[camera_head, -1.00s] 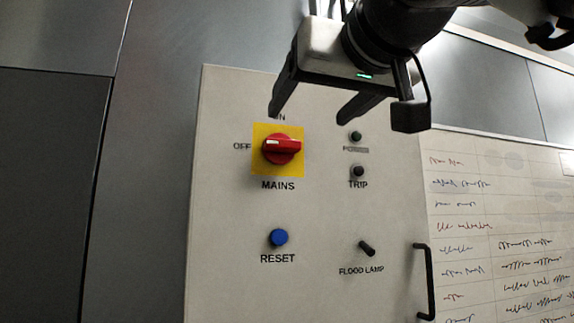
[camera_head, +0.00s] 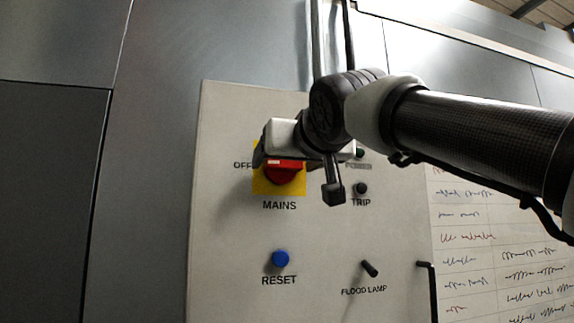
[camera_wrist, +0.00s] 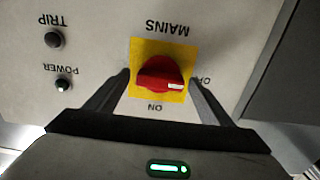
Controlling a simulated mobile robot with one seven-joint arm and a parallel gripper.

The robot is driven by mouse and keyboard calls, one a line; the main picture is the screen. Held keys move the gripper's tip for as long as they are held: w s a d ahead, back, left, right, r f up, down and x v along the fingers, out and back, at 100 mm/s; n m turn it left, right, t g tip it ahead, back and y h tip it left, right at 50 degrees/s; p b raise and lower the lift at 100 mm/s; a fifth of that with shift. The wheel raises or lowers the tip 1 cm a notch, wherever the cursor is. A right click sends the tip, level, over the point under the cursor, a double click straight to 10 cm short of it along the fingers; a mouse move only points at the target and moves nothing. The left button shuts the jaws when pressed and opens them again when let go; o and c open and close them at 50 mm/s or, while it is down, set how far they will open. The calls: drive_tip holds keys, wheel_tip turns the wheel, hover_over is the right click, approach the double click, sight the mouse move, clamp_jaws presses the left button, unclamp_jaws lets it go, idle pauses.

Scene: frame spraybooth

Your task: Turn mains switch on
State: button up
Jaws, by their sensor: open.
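The mains switch is a red rotary knob (camera_head: 283,173) on a yellow square plate (camera_head: 263,186), on the light grey panel. The gripper covers its upper part in the head view. In the wrist view, which is upside down, the red knob (camera_wrist: 160,76) shows fully, its white mark on the OFF side. My gripper (camera_wrist: 161,78) is open, with one finger on each side of the knob. I see no clear contact, and cannot tell the fingers' depth from the panel.
Below are the blue RESET button (camera_head: 280,258) and the FLOOD LAMP lever (camera_head: 369,268). The TRIP (camera_head: 361,188) and POWER (camera_wrist: 64,85) indicators are beside the switch. A dark handle (camera_head: 431,290) and a written sheet (camera_head: 480,255) are at the right.

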drive_tip(key=shift+c, duration=0.4)
drive_tip(key=c, duration=1)
drive_tip(key=shift+o, duration=0.2)
drive_tip(key=shift+m, duration=0.3)
drive_tip(key=m+b, duration=0.1)
drive_tip(key=m, duration=0.1)
drive_tip(key=shift+d+f+m+b, duration=0.1)
drive_tip(key=shift+d+m+b, duration=0.05)
drive_tip(key=shift+m+b, duration=0.25)
drive_tip(key=m+b, duration=0.1)
drive_tip(key=m, duration=0.4)
drive_tip(key=shift+m+b, duration=0.3)
drive_tip(key=m, duration=0.4)
drive_tip(key=shift+m, duration=2.4)
